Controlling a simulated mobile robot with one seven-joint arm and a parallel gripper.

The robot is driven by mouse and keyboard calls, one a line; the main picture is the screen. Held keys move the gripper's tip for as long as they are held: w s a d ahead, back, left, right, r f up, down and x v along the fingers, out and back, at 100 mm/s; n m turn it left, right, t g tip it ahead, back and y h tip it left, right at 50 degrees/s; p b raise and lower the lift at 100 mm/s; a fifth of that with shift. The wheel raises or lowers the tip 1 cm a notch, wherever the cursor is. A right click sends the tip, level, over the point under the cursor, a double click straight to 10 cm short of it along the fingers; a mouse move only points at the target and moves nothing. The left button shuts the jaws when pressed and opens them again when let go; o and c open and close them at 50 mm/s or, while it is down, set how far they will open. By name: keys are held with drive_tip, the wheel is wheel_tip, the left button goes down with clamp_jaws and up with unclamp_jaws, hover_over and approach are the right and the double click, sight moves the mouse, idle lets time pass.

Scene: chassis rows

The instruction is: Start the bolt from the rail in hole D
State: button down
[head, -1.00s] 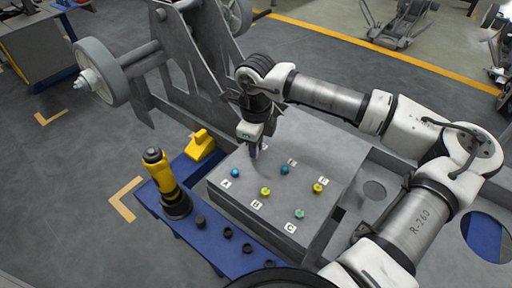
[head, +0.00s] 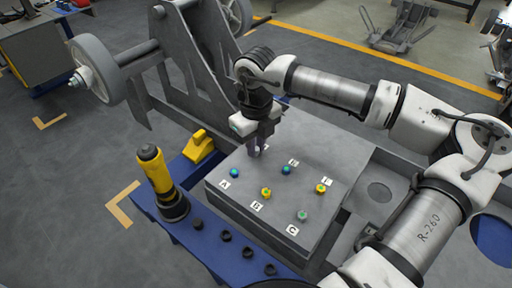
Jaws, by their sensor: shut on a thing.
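My gripper (head: 257,149) points down at the back left of the grey block (head: 240,213), shut on the bolt. The bolt is mostly hidden by the fingers, and I cannot tell whether its tip is in a hole. Hole D is hidden behind or under the fingertips. Coloured heads sit beside the labels: a blue one at A (head: 234,173), a yellow one at B (head: 266,192), a green one at C (head: 303,216), a teal one at E (head: 286,170) and a yellow-orange one at F (head: 320,188). The blue rail (head: 212,248) runs along the block's front left.
A yellow and black tool (head: 157,172) stands upright on the rail. Several small black pieces (head: 226,236) sit along the rail. A yellow block (head: 200,146) lies behind the tool. A grey frame with a wheel (head: 95,70) rises behind my gripper.

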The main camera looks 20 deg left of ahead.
drive_tip(key=shift+m+b, duration=0.35)
drive_tip(key=shift+m, duration=0.55)
drive_tip(key=shift+f, duration=0.1)
drive_tip(key=shift+f+m+b, duration=0.1)
drive_tip(key=shift+m+b, duration=0.75)
drive_tip(key=shift+m, duration=0.25)
drive_tip(key=shift+m+b, duration=0.75)
drive_tip(key=shift+m, duration=0.75)
drive_tip(key=c, duration=1.3)
unclamp_jaws()
drive_tip(key=shift+r, duration=0.2)
wheel_tip(320, 180, up, 14)
drive_tip(key=shift+f+p, duration=0.1)
drive_tip(key=shift+p, duration=0.65)
